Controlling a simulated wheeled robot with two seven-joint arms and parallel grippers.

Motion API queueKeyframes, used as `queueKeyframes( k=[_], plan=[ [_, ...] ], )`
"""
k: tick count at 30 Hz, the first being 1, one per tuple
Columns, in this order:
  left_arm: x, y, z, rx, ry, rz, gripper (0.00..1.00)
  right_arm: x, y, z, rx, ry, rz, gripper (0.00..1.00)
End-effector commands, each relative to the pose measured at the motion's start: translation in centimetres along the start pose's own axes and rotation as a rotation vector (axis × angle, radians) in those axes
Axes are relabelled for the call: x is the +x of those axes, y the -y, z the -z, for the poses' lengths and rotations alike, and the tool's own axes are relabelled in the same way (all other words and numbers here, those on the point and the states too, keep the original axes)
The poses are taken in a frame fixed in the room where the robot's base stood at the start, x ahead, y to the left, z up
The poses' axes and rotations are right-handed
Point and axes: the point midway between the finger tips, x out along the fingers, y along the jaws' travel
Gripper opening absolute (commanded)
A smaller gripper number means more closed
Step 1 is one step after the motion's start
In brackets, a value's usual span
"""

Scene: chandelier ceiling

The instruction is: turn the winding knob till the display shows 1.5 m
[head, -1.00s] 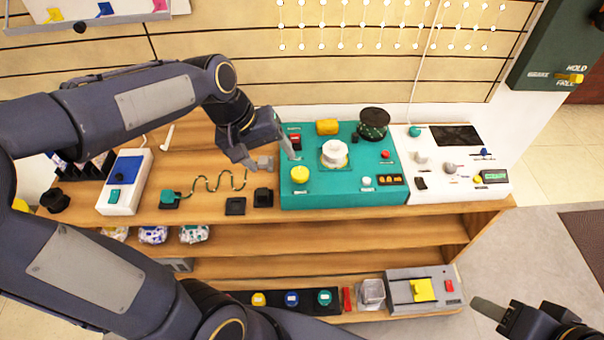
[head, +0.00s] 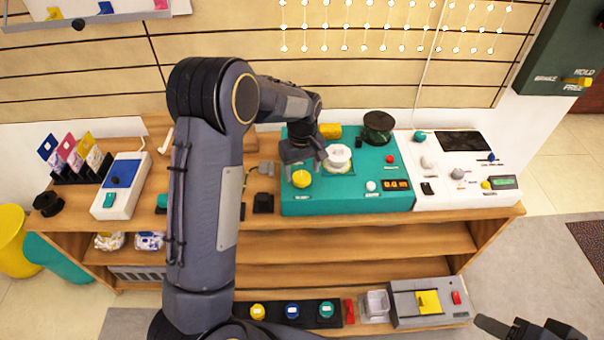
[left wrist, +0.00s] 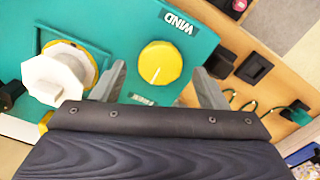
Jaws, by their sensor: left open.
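The winding knob (head: 302,179) is a yellow round knob at the front left of the teal console (head: 335,205). In the left wrist view the knob (left wrist: 160,63) has a white pointer line and sits beside the word WIND. My left gripper (head: 307,158) is over the console's left part, just behind the knob in the head view. In the left wrist view its open fingers (left wrist: 158,74) appear on either side of the knob; I cannot tell the height gap. The display (head: 397,185) glows orange, its digits too small to read surely. My right gripper (head: 515,328) is partly visible at bottom right.
A white spool (head: 338,158) stands right of the knob, with a dark round jar (head: 378,127) behind it. A white panel (head: 455,165) adjoins on the right.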

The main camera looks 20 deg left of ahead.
Motion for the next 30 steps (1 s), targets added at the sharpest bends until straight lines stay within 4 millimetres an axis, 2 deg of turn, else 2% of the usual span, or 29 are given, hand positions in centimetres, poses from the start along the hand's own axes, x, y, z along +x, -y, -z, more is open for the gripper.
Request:
queueKeyframes(
  k=[1, 6, 14, 17, 24, 25, 30],
  plan=[
    [0.8, 0.0, 0.0, 0.000, 0.001, 0.001, 0.67, 0.1, 0.0, 0.0, 0.000, 0.000, 0.000, 0.49],
    [2.0, 0.0, 0.0, 0.000, 0.000, -0.001, 0.67, 0.1, -0.1, -0.1, 0.000, 0.000, 0.000, 0.49],
    [2.1, 0.0, 0.0, 0.000, 0.000, -0.001, 0.67, 0.1, -0.1, -0.1, 0.000, 0.000, 0.000, 0.49],
    [2.1, 0.0, 0.0, 0.000, 0.000, -0.001, 0.57, 0.1, -0.1, -0.1, 0.000, 0.000, 0.000, 0.49],
    [2.1, 0.0, 0.0, 0.000, 0.000, -0.001, 0.25, 0.1, -0.1, -0.1, 0.000, 0.000, 0.000, 0.49],
    [2.1, 0.0, 0.0, 0.000, 0.000, -0.001, 0.22, 0.1, -0.1, -0.1, 0.000, 0.000, 0.000, 0.49],
    [2.1, 0.0, 0.0, 0.008, 0.000, -0.001, 0.23, 0.1, -0.1, -0.1, 0.000, 0.000, 0.000, 0.49]
  ],
)
